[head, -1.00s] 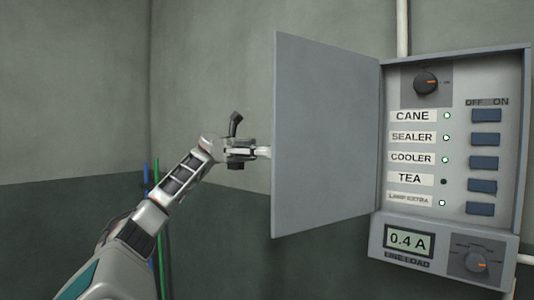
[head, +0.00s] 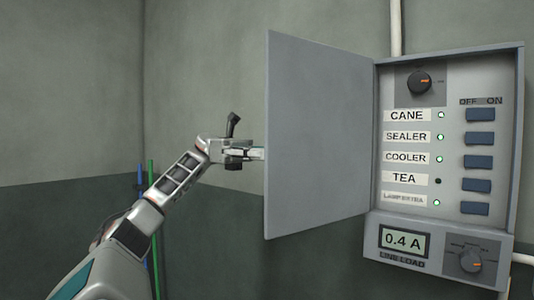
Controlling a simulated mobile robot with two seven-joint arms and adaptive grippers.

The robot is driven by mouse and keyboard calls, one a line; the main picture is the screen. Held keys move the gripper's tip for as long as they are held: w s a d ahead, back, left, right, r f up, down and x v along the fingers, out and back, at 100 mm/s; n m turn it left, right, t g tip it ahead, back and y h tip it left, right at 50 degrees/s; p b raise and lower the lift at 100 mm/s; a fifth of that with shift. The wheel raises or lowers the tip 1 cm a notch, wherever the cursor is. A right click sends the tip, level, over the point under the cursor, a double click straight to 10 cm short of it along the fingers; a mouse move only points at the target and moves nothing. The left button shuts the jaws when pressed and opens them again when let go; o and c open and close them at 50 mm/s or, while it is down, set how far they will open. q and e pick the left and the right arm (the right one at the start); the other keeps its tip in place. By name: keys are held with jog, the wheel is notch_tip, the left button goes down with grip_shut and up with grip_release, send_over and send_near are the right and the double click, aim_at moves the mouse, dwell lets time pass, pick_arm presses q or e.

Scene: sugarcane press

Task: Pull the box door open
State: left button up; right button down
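The grey box door (head: 318,140) stands wide open, swung out to the left of the control box (head: 452,66). Its hinge side meets the box's left edge. My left gripper (head: 256,153) is at the door's free left edge, about mid-height. Its tips meet or pass behind that edge, so I cannot tell whether they touch or grip the door. A dark part of the gripper sticks up. My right gripper is not in view.
Inside the box are a knob (head: 419,83), labels and several blue switches (head: 480,115). A display (head: 404,241) reads 0.4 A below. A pipe (head: 396,28) runs above the box. Blue and green upright rods (head: 151,190) stand behind my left arm. The wall left of the door is bare.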

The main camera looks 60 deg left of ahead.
pick_arm(q)
jog(key=shift+a+f, duration=0.1)
jog(key=shift+f, duration=0.1)
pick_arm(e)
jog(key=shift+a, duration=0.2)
pick_arm(q)
jog(key=v, duration=0.7)
jog(key=shift+a, duration=0.2)
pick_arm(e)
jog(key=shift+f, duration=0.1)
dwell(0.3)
pick_arm(q)
jog(key=shift+s+r, duration=0.1)
jog(key=shift+r, duration=0.05)
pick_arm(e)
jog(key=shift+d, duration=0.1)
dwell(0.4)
